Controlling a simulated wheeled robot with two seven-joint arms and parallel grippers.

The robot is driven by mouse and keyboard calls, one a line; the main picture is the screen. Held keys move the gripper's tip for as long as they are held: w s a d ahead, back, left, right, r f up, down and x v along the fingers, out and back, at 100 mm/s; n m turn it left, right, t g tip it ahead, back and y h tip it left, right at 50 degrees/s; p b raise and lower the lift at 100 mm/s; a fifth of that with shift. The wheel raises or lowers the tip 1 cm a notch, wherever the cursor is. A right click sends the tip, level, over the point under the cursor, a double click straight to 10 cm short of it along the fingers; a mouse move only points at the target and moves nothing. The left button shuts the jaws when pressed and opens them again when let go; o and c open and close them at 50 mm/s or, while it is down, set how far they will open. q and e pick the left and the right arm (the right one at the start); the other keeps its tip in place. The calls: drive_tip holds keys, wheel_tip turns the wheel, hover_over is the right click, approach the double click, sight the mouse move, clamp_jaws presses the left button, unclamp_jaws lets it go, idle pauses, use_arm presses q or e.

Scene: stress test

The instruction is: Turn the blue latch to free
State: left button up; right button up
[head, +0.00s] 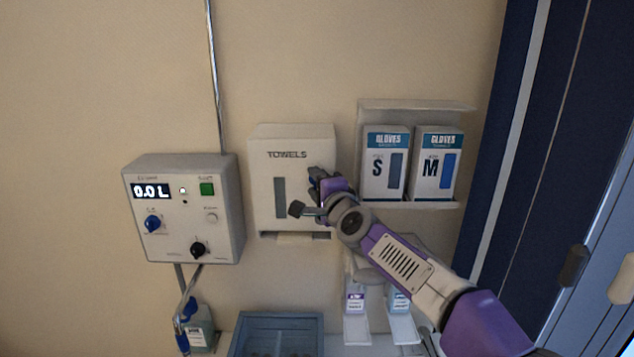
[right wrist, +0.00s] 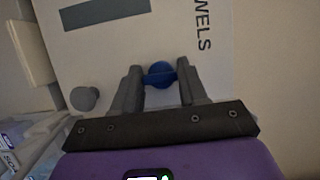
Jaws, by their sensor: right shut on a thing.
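The white towel dispenser (head: 265,185) hangs on the wall, with a dark window on its front. The blue latch (right wrist: 160,73) is on the dispenser's front, seen in the right wrist view between my fingertips; in the head view my gripper hides it. My right gripper (head: 318,182) is shut on the latch, one finger on each side, as the right wrist view (right wrist: 158,76) shows. How far the latch is turned is hard to tell. A grey knob (right wrist: 84,98) sits lower on the dispenser; it also shows in the head view (head: 296,209). My left gripper is not in view.
A control box (head: 222,185) with its own blue knob (head: 152,223) is left of the dispenser. A shelf with glove boxes (head: 385,165) is close on the right. Below are a blue-grey bin (head: 280,318) and a bottle (head: 201,330).

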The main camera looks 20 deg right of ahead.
drive_tip(key=o, duration=1.1)
drive_tip(key=shift+c, duration=0.2)
drive_tip(key=s, duration=0.7)
drive_tip(key=shift+s+d, duration=0.3)
drive_tip(key=shift+d, duration=0.15)
